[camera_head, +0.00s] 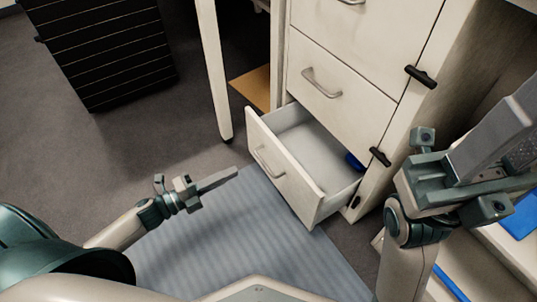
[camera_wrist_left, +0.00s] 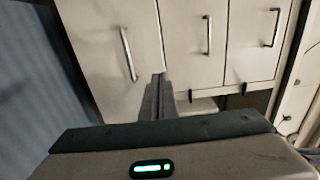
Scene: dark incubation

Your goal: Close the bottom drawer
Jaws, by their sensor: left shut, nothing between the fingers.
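The bottom drawer (camera_head: 281,172) of the cream cabinet is pulled out, with its white interior showing in the head view. Its front has a metal bar handle. In the left wrist view, the drawer front (camera_wrist_left: 100,35) is at the left, with its handle nearly upright in the picture. My left gripper (camera_head: 232,174) is shut and empty, in front of the drawer and to the left of its handle, apart from it. Its closed fingers (camera_wrist_left: 158,85) also show in the left wrist view. My right gripper (camera_head: 497,135) is at the right; whether its fingers are open is unclear.
A small blue object (camera_head: 354,162) lies in the drawer's back right corner. The drawers above (camera_head: 330,70) look closed. A cream leg (camera_head: 214,75) stands left of the cabinet. A black slatted unit (camera_head: 105,45) is at the far left. A blue-grey mat (camera_head: 235,235) covers the floor before the drawer.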

